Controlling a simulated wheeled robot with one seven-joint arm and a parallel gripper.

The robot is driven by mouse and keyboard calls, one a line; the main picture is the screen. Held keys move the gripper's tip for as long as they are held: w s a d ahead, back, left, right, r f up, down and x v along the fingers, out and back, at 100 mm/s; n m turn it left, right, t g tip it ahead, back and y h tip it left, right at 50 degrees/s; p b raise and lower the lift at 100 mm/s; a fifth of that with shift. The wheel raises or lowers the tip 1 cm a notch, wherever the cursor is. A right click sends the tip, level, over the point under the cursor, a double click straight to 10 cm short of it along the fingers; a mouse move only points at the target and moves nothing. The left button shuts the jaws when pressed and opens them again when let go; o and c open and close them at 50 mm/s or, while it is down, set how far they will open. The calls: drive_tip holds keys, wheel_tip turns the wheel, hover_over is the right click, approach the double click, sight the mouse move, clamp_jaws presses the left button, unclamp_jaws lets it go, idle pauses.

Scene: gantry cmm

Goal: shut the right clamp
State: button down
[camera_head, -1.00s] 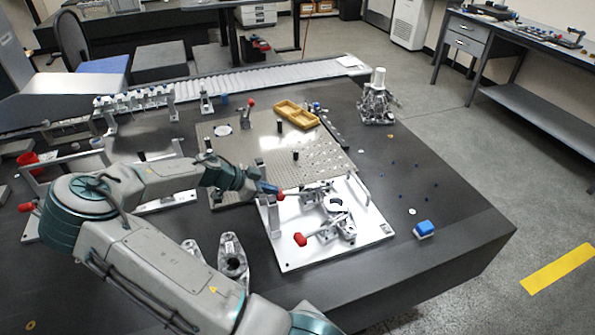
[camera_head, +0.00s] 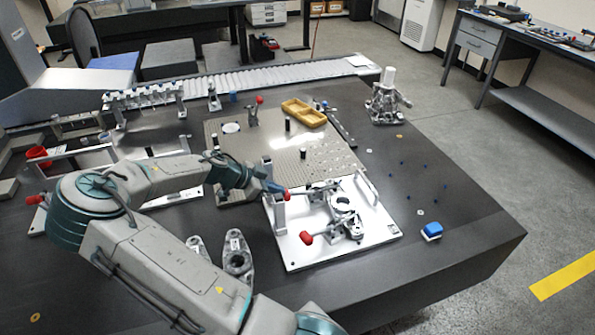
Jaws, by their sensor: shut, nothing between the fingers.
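A white fixture plate (camera_head: 300,258) holds two metal toggle clamps with red-tipped levers. The far clamp (camera_head: 322,190) has its lever running left to a red tip (camera_head: 287,195). The near clamp (camera_head: 345,229) has its lever running left to a larger red tip (camera_head: 306,238). Both levers look low and roughly level. A metal ring-shaped part (camera_head: 343,204) sits between the clamps. My gripper (camera_head: 276,188) is shut and empty, with its dark blue fingertips right at the far red tip. I cannot tell whether they touch it. Which clamp is the right one is not clear.
An upright metal post (camera_head: 279,213) stands at the plate's left edge, close under my gripper. A perforated plate (camera_head: 260,150) lies behind, with a yellow tray (camera_head: 304,112). Grey brackets (camera_head: 237,257) lie left of the fixture. A blue block (camera_head: 432,230) lies right on the dark table.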

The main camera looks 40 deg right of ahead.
drive_tip(key=d+r+v, duration=0.1)
drive_tip(key=v, duration=1.1)
drive_tip(key=shift+a+r, duration=0.25)
drive_tip(key=shift+r, duration=0.1)
drive_tip(key=shift+s, duration=0.15)
drive_tip(key=s+a+f+n+t+y, duration=0.2)
drive_tip(key=s+a+n+y, duration=0.5)
drive_tip(key=a+n, duration=0.1)
drive_tip(key=s+a+r+n+t+y, duration=0.2)
drive_tip(key=s+a+r+n+t, duration=0.3)
drive_tip(key=s+a+r+n, duration=0.6)
drive_tip(key=shift+s+a+r+n+y, duration=0.3)
drive_tip(key=shift+s+a+n, duration=0.45)
drive_tip(key=shift+s+n, duration=0.95)
